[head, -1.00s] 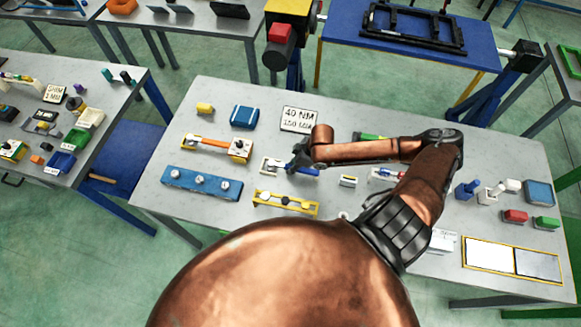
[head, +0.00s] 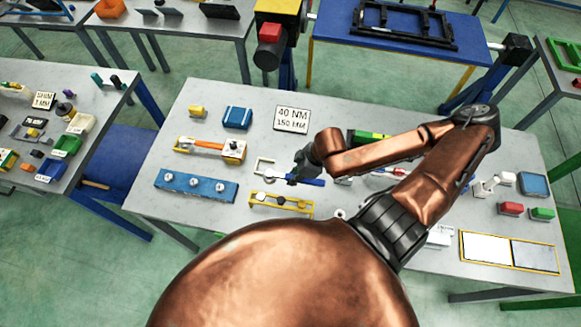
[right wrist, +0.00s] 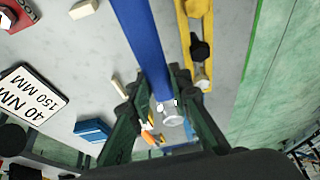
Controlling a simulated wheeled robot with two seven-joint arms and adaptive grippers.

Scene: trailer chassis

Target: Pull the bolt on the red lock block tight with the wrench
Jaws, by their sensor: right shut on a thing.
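My right gripper (head: 301,172) is above the middle of the grey table, shut on the blue-handled wrench (head: 314,182). In the right wrist view, the wrench's blue bar (right wrist: 146,38) runs up from between the fingers (right wrist: 158,100). A round silvery part (right wrist: 173,117) shows beside the fingers. A red block with grey and dark parts (right wrist: 16,13) is cut off at the top left corner of that view; I cannot tell whether it is the lock block. In the head view, a small red block (head: 511,208) sits at the right of the table. No bolt is clear. My left gripper is out of view.
A "40 NM 150 MM" sign (head: 292,119) stands behind the gripper. A white bracket (head: 263,168) is left of it, and a yellow rack (head: 281,205) is in front. A blue rack (head: 196,185) is farther left. My right arm hides part of the table.

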